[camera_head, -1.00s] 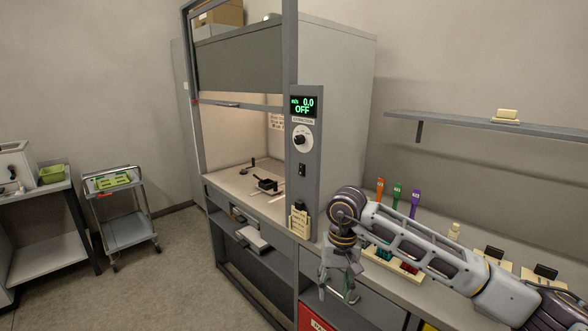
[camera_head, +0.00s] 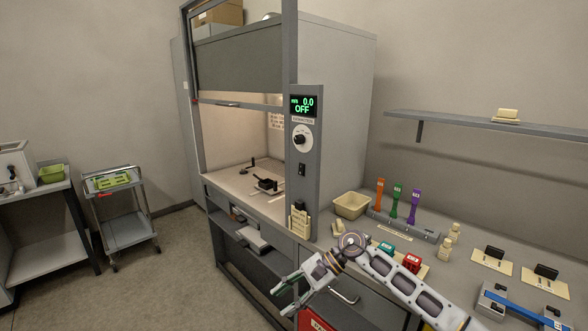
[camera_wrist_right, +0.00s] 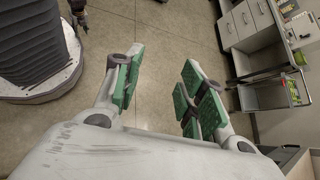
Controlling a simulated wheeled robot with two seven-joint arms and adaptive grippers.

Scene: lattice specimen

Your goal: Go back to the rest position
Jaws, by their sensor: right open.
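My right gripper (camera_head: 281,300) hangs in front of the bench, low in the head view, pointing left and away from the bench top. In the right wrist view my right gripper (camera_wrist_right: 160,95) has its green-padded fingers spread wide with only bare floor between them. It holds nothing. My right arm comes in from the lower right, across the bench's front edge.
The bench carries a cream bin (camera_head: 351,206), a rack with orange, green and purple tools (camera_head: 397,204), small bottles and a blue-barred fixture (camera_head: 525,308). The fume hood (camera_head: 245,180) stands left of it. A trolley (camera_head: 124,232) stands farther left; floor between is clear.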

